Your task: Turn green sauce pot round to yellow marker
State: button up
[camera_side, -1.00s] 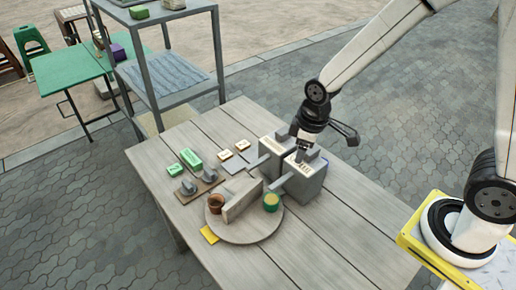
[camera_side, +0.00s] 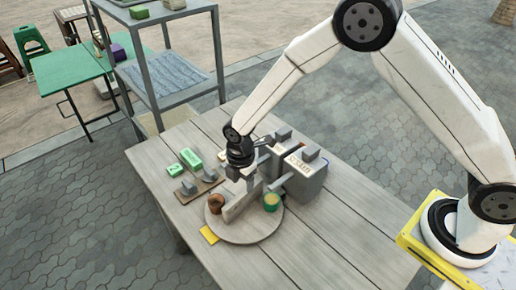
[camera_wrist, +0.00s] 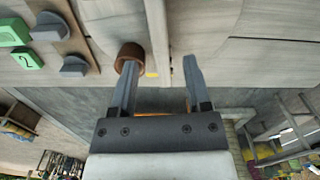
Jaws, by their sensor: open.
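The green sauce pot (camera_side: 271,202) with a yellowish top stands at the right side of a round wooden turntable (camera_side: 245,236). An upright board (camera_side: 234,204) runs across the turntable, with a brown pot (camera_side: 215,203) on its other side. A flat yellow marker (camera_side: 209,235) lies on the table by the turntable's front left edge. My gripper (camera_side: 245,183) is open at the board's far end. In the wrist view, the board (camera_wrist: 158,40) shows between the fingers (camera_wrist: 160,68); I cannot tell whether they touch it. The brown pot (camera_wrist: 130,55) is by the left fingertip. The green pot is not visible there.
Grey boxes with handles (camera_side: 304,178) stand close behind the turntable on the right. Green blocks (camera_side: 190,159) and a brown board with grey knobs (camera_side: 198,185) lie to the left. The near right part of the table (camera_side: 320,235) is clear.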

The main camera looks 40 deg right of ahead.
aim_at(243, 193)
jog(key=shift+f, duration=0.1)
jog(key=shift+f, duration=3.8)
grip_shut()
